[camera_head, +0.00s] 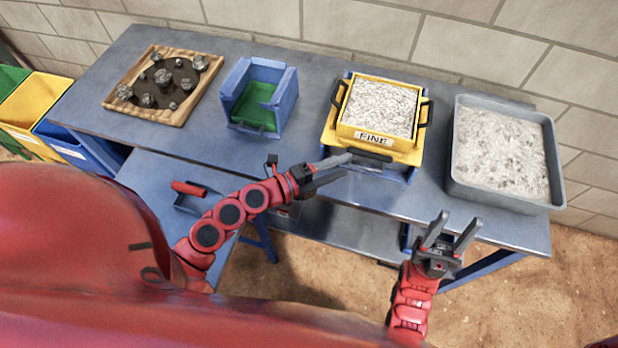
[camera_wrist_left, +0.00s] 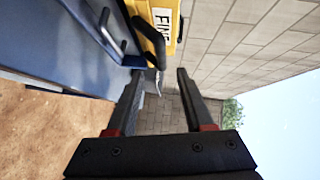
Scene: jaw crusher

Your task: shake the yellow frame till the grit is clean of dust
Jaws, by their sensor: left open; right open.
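The yellow frame (camera_head: 408,151), labelled FINE, sits on a blue stand on the table and is full of pale grey grit (camera_head: 381,106). It has black handles at its left and right sides and a dark bar at its front. My left gripper (camera_head: 343,168) is open and empty, just in front of and to the left of the frame's front edge. In the left wrist view, the yellow frame (camera_wrist_left: 168,45) shows beyond the open fingers (camera_wrist_left: 156,88), with a black handle. My right gripper (camera_head: 455,226) is open and empty, at the table's front edge, below the grey tray.
A grey tray (camera_head: 453,178) of pale grit stands at the right. A blue box (camera_head: 285,95) with a green inside and a wooden tray (camera_head: 183,117) of stones stand left. Yellow (camera_head: 38,103) and blue bins are at far left. A lower blue bench (camera_head: 150,170) stands in front.

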